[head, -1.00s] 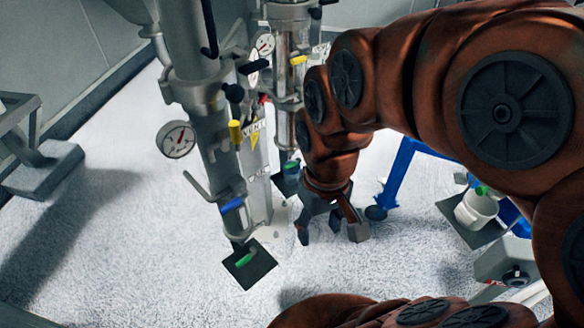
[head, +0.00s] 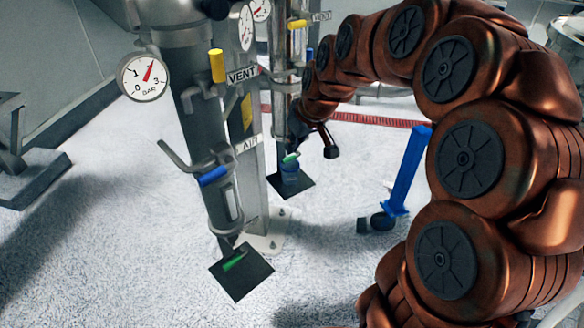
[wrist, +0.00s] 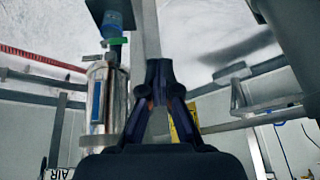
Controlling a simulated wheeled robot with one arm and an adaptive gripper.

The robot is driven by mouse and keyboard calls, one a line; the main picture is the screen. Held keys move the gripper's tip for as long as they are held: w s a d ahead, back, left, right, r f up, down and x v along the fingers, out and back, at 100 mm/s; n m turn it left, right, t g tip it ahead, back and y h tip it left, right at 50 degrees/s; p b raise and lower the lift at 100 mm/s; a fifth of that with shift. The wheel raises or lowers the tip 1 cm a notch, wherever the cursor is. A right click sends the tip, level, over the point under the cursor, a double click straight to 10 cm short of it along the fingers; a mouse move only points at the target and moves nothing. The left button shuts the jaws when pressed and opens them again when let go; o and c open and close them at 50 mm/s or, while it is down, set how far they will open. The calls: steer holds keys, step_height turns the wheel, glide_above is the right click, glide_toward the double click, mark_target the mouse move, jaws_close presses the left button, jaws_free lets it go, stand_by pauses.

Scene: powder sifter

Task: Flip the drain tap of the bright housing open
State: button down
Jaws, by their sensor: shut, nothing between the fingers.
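The bright, polished housing (wrist: 104,95) stands at the left of the wrist view, which looks upside down. Its green drain tap handle (wrist: 117,41) lies crosswise between the housing's end and a blue part (wrist: 113,22) by a dark plate. In the head view the green handle (head: 291,158) shows at the foot of the rear column. My gripper (wrist: 160,68) is shut and empty, its fingertips apart from the handle and to its right in the wrist view.
A blue stand (head: 405,170) is at right. Open floor lies between.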

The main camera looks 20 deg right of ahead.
mark_target(289, 159)
steer(key=w+d+f+t+b, duration=0.2)
steer(key=w+d+f+b, duration=0.2)
steer(key=w+d+f, duration=0.2)
steer(key=shift+w+d+h+b, duration=0.3)
steer(key=shift+w+d+b, duration=0.1)
steer(key=shift+w+d, duration=0.55)
steer(key=shift+w+a+f, duration=0.15)
steer(key=shift+f, duration=0.1)
steer(key=b+x, duration=0.2)
steer(key=x, duration=1)
steer(key=shift+w+f, duration=0.1)
steer(key=shift+f, duration=0.15)
steer(key=shift+w+a+f, duration=0.15)
steer(key=shift+w+f, duration=0.25)
steer(key=shift+f, duration=0.05)
